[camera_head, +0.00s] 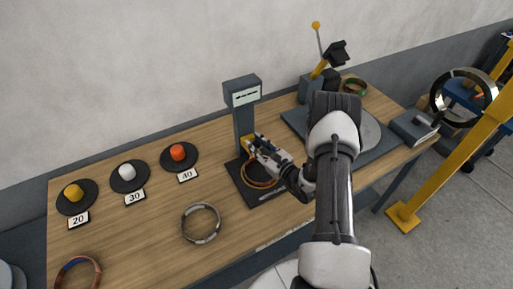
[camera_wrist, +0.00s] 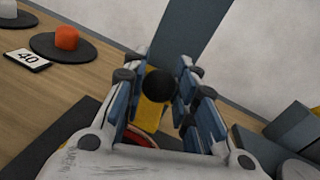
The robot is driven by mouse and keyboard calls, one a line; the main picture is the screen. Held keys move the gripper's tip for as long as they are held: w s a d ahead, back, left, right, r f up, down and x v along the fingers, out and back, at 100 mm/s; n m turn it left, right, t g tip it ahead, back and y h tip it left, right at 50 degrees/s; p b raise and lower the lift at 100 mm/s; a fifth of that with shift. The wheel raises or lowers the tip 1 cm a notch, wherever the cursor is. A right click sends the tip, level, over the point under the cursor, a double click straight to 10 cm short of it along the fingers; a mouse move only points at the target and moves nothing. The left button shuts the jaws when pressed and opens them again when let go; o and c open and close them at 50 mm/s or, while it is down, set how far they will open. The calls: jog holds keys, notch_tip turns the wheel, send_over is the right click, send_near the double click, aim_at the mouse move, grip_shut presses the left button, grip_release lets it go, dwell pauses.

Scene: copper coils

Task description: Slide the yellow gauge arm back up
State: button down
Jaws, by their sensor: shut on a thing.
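The gauge stands on the wooden table as a dark grey column (camera_head: 243,122) with a display box (camera_head: 242,93) on top and a dark base plate (camera_head: 243,184). The yellow gauge arm (camera_head: 245,144) is low on the column, partly hidden by my gripper (camera_head: 256,146). In the wrist view the yellow arm (camera_wrist: 152,113) ends in a black round knob (camera_wrist: 160,83). My gripper (camera_wrist: 160,88) has its blue-padded fingers on both sides of the knob and is shut on it. A copper coil (camera_head: 262,176) lies on the base plate under the arm, mostly below my gripper.
Dark discs with yellow, white and orange (camera_head: 177,152) pieces stand left, labelled 20, 30 and 40. A grey ring (camera_head: 201,223) and a copper coil (camera_head: 78,272) lie in front. A machine with a round plate (camera_head: 369,134) stands right, behind my arm. A yellow post (camera_head: 445,135) stands beyond.

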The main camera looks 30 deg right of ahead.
notch_tip(320, 180, up, 3)
jog(key=shift+r+p, duration=0.1)
jog(key=shift+p, duration=0.3)
jog(key=shift+w, duration=0.1)
jog(key=c, duration=1.5)
grip_release()
jog(key=shift+o, duration=1.1)
jog(key=shift+s, duration=0.2)
jog(key=v, duration=1.2)
